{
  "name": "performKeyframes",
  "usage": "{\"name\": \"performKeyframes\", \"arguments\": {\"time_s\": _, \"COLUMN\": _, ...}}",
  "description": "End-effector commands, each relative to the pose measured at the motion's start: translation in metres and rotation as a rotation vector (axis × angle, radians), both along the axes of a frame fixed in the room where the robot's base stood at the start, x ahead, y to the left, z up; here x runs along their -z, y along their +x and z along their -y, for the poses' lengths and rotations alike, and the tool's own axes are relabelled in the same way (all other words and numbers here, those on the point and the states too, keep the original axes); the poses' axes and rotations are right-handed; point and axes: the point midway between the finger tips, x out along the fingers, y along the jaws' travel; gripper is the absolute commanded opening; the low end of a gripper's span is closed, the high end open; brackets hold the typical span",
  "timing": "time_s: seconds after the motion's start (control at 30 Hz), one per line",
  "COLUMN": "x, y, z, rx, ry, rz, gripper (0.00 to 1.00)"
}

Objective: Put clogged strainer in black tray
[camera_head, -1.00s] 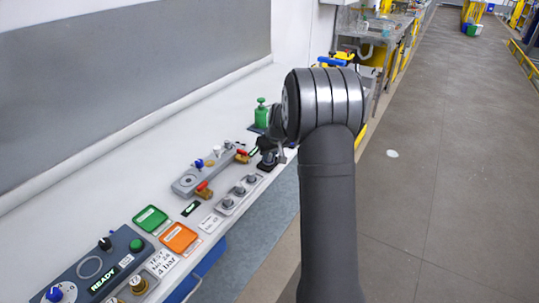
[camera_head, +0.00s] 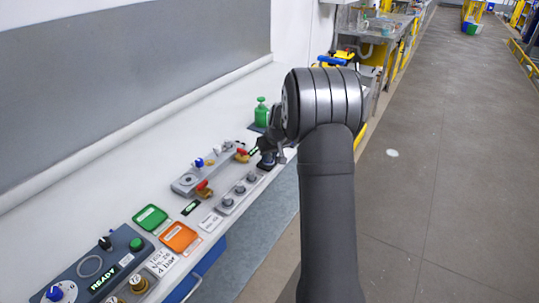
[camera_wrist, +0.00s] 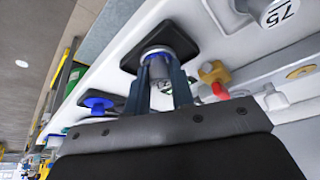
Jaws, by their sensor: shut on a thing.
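My gripper (camera_wrist: 159,78) is shut on a small, round metallic piece with a blue rim, which I take to be the strainer (camera_wrist: 157,54). It sits between the two fingers in the wrist view, its far end at or just over a black square (camera_wrist: 187,35), which looks like the black tray. Whether it touches the tray's floor I cannot tell. In the head view my gripper (camera_head: 270,148) is at the bench's far front edge, over a dark base (camera_head: 267,164); the strainer is mostly hidden there.
A green bottle-like thing (camera_head: 262,112) stands just behind my gripper. A grey manifold with red-handled valves (camera_head: 204,188) and a strip of knobs (camera_head: 240,189) lie to the left. Green (camera_head: 150,217) and orange (camera_head: 179,237) plates lie nearer. The bench's back is clear.

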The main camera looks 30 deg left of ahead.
Motion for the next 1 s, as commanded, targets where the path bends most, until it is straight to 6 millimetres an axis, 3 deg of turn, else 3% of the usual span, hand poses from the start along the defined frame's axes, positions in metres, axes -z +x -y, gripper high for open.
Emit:
{"name": "performKeyframes", "arguments": {"time_s": 0.4, "x": 0.0014, "y": 0.0002, "z": -0.0001, "rx": 0.0, "ry": 0.0, "rz": 0.0, "gripper": 0.0}}
{"name": "performKeyframes", "arguments": {"time_s": 0.43, "x": 0.0014, "y": 0.0002, "z": -0.0001, "rx": 0.0, "ry": 0.001, "rz": 0.0, "gripper": 0.25}}
{"name": "performKeyframes", "arguments": {"time_s": 0.53, "x": 0.0013, "y": 0.0001, "z": 0.0, "rx": 0.0, "ry": 0.001, "rz": 0.0, "gripper": 0.45}}
{"name": "performKeyframes", "arguments": {"time_s": 0.93, "x": 0.0015, "y": 0.0001, "z": 0.0, "rx": 0.0, "ry": 0.0, "rz": 0.0, "gripper": 0.47}}
{"name": "performKeyframes", "arguments": {"time_s": 1.0, "x": 0.0015, "y": 0.0001, "z": 0.0, "rx": 0.0, "ry": 0.0, "rz": 0.0, "gripper": 0.57}}
